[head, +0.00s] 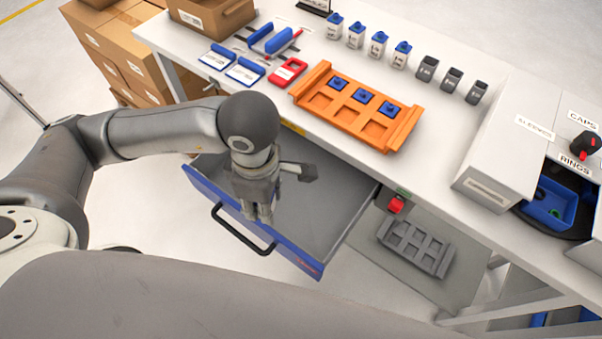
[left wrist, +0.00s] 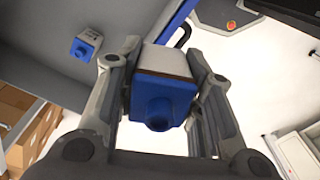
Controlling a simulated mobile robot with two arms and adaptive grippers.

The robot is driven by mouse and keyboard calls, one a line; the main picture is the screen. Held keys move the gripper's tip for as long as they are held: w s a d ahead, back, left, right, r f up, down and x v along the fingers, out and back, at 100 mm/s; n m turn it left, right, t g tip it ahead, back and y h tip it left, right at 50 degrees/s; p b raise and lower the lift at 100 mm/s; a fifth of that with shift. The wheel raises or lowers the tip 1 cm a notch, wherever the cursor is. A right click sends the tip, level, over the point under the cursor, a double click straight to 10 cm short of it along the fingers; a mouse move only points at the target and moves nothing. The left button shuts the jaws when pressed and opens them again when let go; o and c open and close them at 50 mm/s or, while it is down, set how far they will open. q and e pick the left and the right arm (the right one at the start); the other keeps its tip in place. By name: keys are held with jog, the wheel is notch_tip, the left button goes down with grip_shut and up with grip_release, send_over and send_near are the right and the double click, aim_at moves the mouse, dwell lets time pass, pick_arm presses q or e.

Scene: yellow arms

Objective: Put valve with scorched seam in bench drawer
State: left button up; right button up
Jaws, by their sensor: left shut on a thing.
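My left gripper (head: 258,215) points down over the front part of the open bench drawer (head: 325,215), which has grey inner walls and a blue front. In the left wrist view its fingers (left wrist: 163,100) are shut on a white valve (left wrist: 165,62) with a blue cap facing the camera. Another blue-capped white valve (left wrist: 86,45) lies inside the drawer in the left wrist view. Several more blue-capped valves (head: 356,36) stand on the bench. My right gripper is not in view.
An orange rack (head: 340,125) with blue pieces sits on the bench (head: 440,110), beside a red device (head: 288,72) and blue-edged holders. Grey containers (head: 451,79) stand behind. A white cabinet (head: 505,140) is at right. The drawer has a black handle (head: 243,232). Cardboard boxes (head: 130,55) stand left.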

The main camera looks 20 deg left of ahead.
pick_arm(q)
jog(key=s+d+f+n+b, duration=0.1)
jog(key=f+n+b, duration=0.1)
jog(key=n, duration=0.2)
jog(key=d+f+n+b, duration=0.1)
jog(key=f+n+b, duration=0.1)
jog(key=n, duration=0.3)
jog(key=s+f+n+b, duration=0.1)
jog(key=f+n+b, duration=0.2)
jog(key=n, duration=0.1)
jog(key=shift+s+d+f, duration=0.2)
jog(key=shift+s+d, duration=0.1)
jog(key=shift+d, duration=0.1)
jog(key=w+f, duration=0.3)
jog(key=w, duration=0.4)
send_over(297, 210)
jog(key=f, duration=0.4)
jog(key=shift+s+f, duration=0.15)
jog(key=shift+s, duration=0.2)
jog(key=shift+w+f, duration=0.25)
jog(key=shift+f, duration=0.05)
notch_tip(297, 210, down, 3)
jog(key=shift+w+f, duration=0.1)
jog(key=shift+f, duration=0.25)
jog(key=o, duration=1.1)
jog(key=shift+c, duration=0.2)
jog(key=shift+r, duration=0.15)
